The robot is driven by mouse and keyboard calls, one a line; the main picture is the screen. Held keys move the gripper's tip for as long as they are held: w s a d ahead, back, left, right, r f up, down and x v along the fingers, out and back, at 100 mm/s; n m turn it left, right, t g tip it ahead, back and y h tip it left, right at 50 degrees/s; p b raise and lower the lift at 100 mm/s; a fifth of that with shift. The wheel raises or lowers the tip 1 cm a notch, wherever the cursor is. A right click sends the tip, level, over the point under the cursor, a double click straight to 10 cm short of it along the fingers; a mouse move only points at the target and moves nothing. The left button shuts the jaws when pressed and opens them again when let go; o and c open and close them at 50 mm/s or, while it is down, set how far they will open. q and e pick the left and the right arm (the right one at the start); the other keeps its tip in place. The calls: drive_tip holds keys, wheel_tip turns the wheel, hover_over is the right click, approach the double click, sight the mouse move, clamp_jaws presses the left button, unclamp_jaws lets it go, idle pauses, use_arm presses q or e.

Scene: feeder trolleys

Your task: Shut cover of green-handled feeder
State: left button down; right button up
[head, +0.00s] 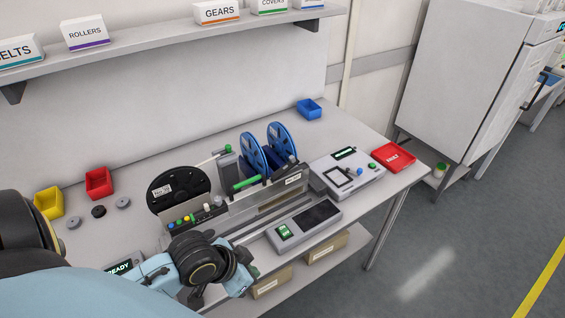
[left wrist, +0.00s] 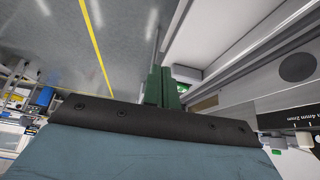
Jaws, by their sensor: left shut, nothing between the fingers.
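A feeder with a green handle (head: 246,183) stands on the bench in the head view, in front of two blue reels (head: 268,150). A thin pale lever with a green tip (head: 228,149) rises behind it, beside a grey upright block. I cannot tell which part is the cover or how far it is open. My left gripper (head: 254,271) is low at the bench's front edge, well short of the handle, mostly hidden by its wrist. In the left wrist view its green fingers (left wrist: 163,85) are together and empty. My right gripper is not in view.
A black reel (head: 178,188) stands left of the feeder, behind a row of coloured knobs. A grey device with a dark screen (head: 304,222) lies at the front. A white tester (head: 346,174) and red tray (head: 393,156) are at right. A shelf (head: 180,47) overhangs the back.

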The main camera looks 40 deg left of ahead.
use_arm(q)
drive_tip(key=w+a+r+t+h, duration=0.2)
drive_tip(key=w+a+r+t, duration=0.1)
drive_tip(key=w+a+r, duration=0.6)
drive_tip(key=w+a+r+t+h, duration=0.1)
drive_tip(key=w+a+r+t, duration=0.25)
drive_tip(key=w+r, duration=0.55)
hover_over(283, 169)
drive_tip(key=s, duration=0.1)
drive_tip(key=f, duration=0.3)
drive_tip(key=shift+s+a+m, duration=0.1)
drive_tip(key=shift+a+m, duration=0.15)
drive_tip(key=shift+m, duration=0.05)
drive_tip(key=f, duration=0.2)
drive_tip(key=shift+w+d+f, duration=0.15)
drive_tip(key=shift+w+f, duration=0.2)
drive_tip(key=shift+w, duration=0.05)
drive_tip(key=shift+w+f, duration=0.2)
drive_tip(key=shift+f, duration=0.45)
